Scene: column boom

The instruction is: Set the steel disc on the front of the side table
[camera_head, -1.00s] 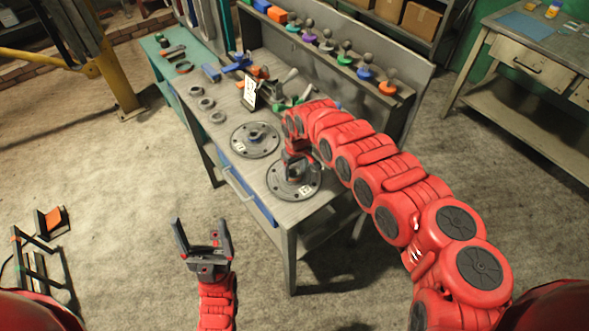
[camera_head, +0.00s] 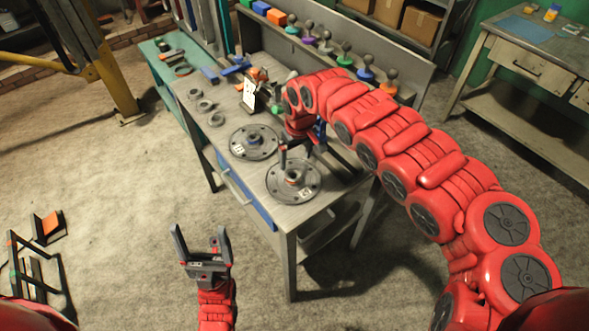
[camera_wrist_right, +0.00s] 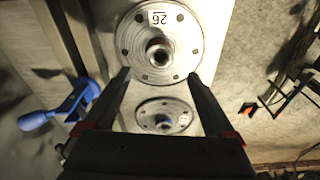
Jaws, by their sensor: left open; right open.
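Two flanged steel discs lie flat on the grey workbench: a near disc (camera_head: 275,187) with a white label, and a far disc (camera_head: 240,142). The right wrist view shows a larger disc labelled 26 (camera_wrist_right: 135,47) beyond my fingertips and a smaller one (camera_wrist_right: 150,107) between the fingers. My right gripper (camera_head: 306,152) is open and empty, just behind and above the near disc; its fingers also show in the right wrist view (camera_wrist_right: 160,76). My left gripper (camera_head: 200,232) is open and empty over the floor. A teal table (camera_head: 160,68) adjoins the workbench's far left end; which table is meant is unclear.
Steel rings (camera_head: 206,106) and a small white sign (camera_head: 249,95) stand farther back on the workbench (camera_head: 300,212). A shelf of coloured knobbed pieces (camera_head: 345,60) runs along its rear. Another table (camera_head: 555,50) stands at the right.

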